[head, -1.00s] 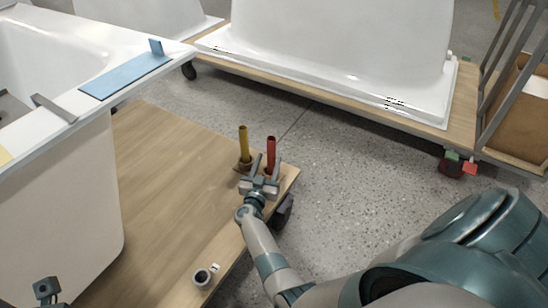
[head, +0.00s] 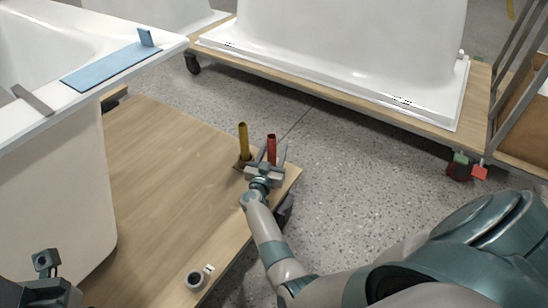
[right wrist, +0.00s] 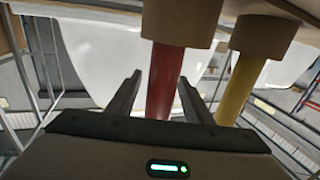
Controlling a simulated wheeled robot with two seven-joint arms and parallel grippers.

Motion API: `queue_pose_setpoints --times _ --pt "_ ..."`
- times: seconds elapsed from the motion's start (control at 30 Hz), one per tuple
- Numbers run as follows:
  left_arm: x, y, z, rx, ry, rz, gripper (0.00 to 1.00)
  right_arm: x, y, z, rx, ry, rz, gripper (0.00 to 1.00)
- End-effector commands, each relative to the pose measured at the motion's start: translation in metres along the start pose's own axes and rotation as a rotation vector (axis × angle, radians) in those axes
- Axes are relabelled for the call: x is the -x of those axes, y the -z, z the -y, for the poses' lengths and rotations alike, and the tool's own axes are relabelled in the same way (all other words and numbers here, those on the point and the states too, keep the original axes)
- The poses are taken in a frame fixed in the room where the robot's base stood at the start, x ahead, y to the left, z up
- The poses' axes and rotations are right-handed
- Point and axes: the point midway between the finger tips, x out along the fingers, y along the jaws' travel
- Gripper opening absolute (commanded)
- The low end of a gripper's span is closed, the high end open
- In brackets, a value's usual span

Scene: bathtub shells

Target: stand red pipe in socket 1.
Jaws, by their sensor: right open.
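The red pipe (head: 271,145) stands upright in a brown holder near the far right corner of the wooden platform. My right gripper (head: 271,155) is open, with its fingers on either side of the pipe. The right wrist view shows the red pipe (right wrist: 164,85) between the two open fingers, below the brown holder (right wrist: 180,20) in that picture; contact cannot be told. A short grey round socket (head: 195,279) with a small white tag stands at the platform's near edge; its number is too small to read. Part of my left gripper (head: 45,263) shows at the lower left.
A yellow pipe (head: 243,140) stands in its own holder just left of the red one. A white bathtub (head: 50,200) borders the platform (head: 165,170) on the left. Another tub on a wheeled wooden base (head: 475,105) stands behind. The platform's middle is clear.

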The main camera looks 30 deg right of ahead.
Motion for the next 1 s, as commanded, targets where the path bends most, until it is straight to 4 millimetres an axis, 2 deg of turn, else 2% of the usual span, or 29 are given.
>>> queue_pose_setpoints --times 0.4,0.43,0.6,0.63,1.0 --pt "0.0012 0.0010 -0.0003 0.001 0.000 0.004 0.31 0.0000 0.0004 -0.0001 0.001 0.000 0.000 0.46" --pt "0.0015 0.0007 -0.0002 0.001 -0.001 0.005 0.31 0.0000 0.0004 -0.0001 0.001 0.000 0.000 0.44" --pt "0.0028 -0.0001 0.0001 -0.002 -0.009 0.010 0.31 0.0001 0.0004 -0.0001 0.001 0.000 0.000 0.03" --pt "0.0029 -0.0002 0.0001 -0.002 -0.010 0.010 0.31 0.0001 0.0004 -0.0001 0.001 0.000 0.000 0.00" --pt "0.0009 -0.0003 0.0005 -0.004 -0.007 0.008 0.31 0.0000 0.0024 -0.0001 0.001 0.000 0.000 0.00"
